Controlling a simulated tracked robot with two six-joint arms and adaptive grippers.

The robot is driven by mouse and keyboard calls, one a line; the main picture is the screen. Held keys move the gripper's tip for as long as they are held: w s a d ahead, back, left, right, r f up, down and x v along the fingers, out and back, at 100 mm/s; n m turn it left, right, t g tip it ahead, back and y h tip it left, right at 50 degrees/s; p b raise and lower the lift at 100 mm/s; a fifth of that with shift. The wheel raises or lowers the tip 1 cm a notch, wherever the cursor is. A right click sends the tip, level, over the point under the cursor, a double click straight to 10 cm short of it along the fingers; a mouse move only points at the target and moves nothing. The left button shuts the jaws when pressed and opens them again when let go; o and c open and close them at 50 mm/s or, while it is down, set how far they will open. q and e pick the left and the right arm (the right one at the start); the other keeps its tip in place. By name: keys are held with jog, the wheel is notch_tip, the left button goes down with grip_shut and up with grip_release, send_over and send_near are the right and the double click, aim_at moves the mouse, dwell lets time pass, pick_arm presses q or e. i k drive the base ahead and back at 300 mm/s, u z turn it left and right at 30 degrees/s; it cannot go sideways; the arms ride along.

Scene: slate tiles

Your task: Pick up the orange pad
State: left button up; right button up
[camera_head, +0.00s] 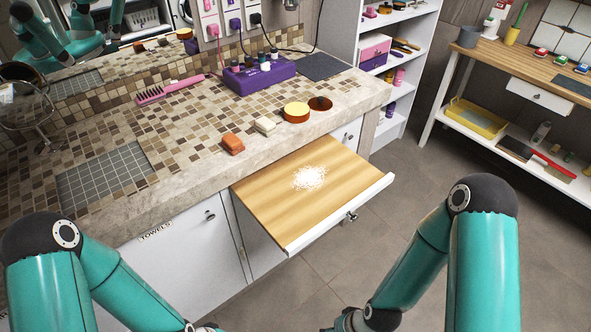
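An orange pad (232,143), a small block with rounded corners, lies on the tiled counter near its front edge, left of a cream pad (265,126). Nothing touches it. Both of my teal arms come in from the bottom of the view, and their lower ends run out of the bottom edge. Neither gripper's fingers show, so I cannot see whether they are open or shut.
A pulled-out wooden board (265,195) with white powder (309,177) juts out below the counter. A round orange-sided tin (296,112), a purple box (259,76) and a pink brush (170,90) are on the counter. A grey mat (104,177) lies at left.

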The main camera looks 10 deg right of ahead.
aim_at(234, 145)
jog(key=u, duration=1.95)
jog(key=i, duration=0.15)
jog(key=z, duration=3.55)
jog(key=k, duration=1.3)
jog(key=u, duration=0.45)
jog(key=i, duration=1)
jog(key=u, duration=0.15)
